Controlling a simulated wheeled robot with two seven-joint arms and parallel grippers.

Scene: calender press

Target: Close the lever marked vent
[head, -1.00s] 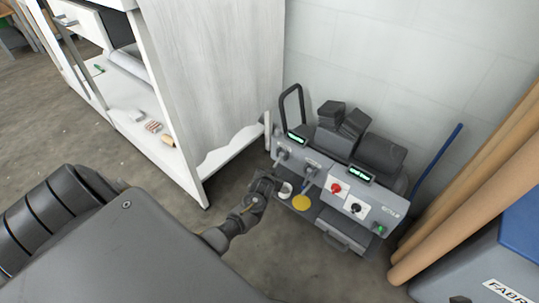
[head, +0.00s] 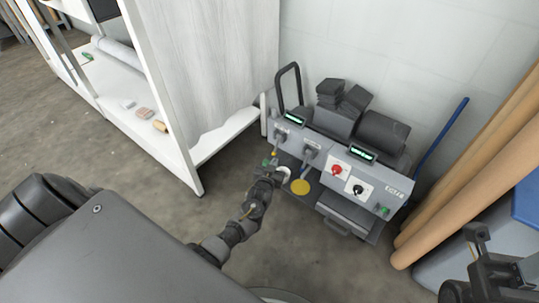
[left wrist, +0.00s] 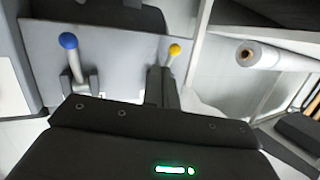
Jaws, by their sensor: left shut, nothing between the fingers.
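The grey press (head: 345,160) has two levers on the left of its front. The left lever (head: 282,135) has a yellow knob (head: 273,153); the knob shows in the left wrist view (left wrist: 175,50). The lever to its right (head: 310,151) appears to be the blue-knobbed one (left wrist: 69,41) in the left wrist view. I cannot read which is marked vent. My left gripper (head: 268,172) is shut and empty, just below the yellow knob. Its dark fingers (left wrist: 160,88) overlap the yellow lever's shaft in the wrist view; contact is unclear. My right gripper (head: 478,268) is at the lower right, partly cut off.
The press also carries a red knob (head: 337,169), a black knob (head: 358,189) and a yellow disc (head: 300,187). A white shelf unit (head: 215,85) stands close on the left. Brown rolls (head: 480,180) and a blue pole (head: 440,140) stand on the right.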

